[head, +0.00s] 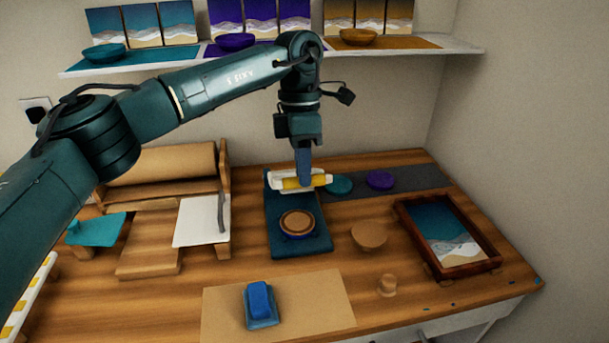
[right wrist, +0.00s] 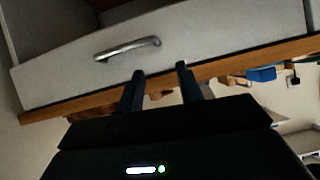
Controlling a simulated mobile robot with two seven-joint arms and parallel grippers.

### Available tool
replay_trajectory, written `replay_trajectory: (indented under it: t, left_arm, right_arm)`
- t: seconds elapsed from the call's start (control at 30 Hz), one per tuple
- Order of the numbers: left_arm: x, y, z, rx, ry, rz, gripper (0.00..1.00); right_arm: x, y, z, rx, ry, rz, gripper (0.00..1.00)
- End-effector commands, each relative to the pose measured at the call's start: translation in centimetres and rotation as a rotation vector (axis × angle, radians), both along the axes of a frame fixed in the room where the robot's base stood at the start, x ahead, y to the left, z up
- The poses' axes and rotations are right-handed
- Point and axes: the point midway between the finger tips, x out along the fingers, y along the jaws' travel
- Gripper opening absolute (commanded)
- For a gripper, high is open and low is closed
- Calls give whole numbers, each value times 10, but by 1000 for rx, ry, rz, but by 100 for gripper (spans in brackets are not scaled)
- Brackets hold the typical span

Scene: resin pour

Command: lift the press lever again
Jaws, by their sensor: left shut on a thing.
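The press has a dark teal base (head: 285,245) on the bench, with a round brown-topped piece (head: 297,222) with a blue underside on its front half. Its lever, a white bar with a yellow grip (head: 290,184), lies crosswise at the back of the base. My left gripper (head: 304,180) points down from above and is shut on the lever, hiding part of it. My right gripper (right wrist: 159,76) shows only in the right wrist view, its two fingers apart with nothing between them, in front of a drawer.
Teal (head: 340,185) and purple (head: 380,180) round pieces lie on a dark strip to the right. A blue block (head: 259,298) lies on a tan sheet (head: 325,305) in front. The drawer has a metal handle (right wrist: 128,48).

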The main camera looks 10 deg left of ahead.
Motion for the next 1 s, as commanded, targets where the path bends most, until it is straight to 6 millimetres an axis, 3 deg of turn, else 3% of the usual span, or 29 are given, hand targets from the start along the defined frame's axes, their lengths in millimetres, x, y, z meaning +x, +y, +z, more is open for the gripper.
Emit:
replay_trajectory:
  t: [0.03,0.47,0.5,0.7,0.77,1.0]
  left_arm:
    - [9,7,-3,9,-22,22,0]
    - [11,9,-5,12,-19,24,0]
    - [11,9,-5,12,-18,24,20]
    - [11,9,-4,13,-20,25,37]
    - [11,9,-4,13,-20,25,41]
    - [11,8,-1,13,-21,23,41]
  right_arm:
    - [0,0,1,-4,0,3,36]
    - [1,-1,2,-12,-5,6,36]
    - [1,-1,2,-12,-5,6,36]
    - [3,-2,3,-10,-9,1,36]
    - [3,-2,3,-8,-9,-1,36]
    - [4,-1,3,-4,-9,-5,36]
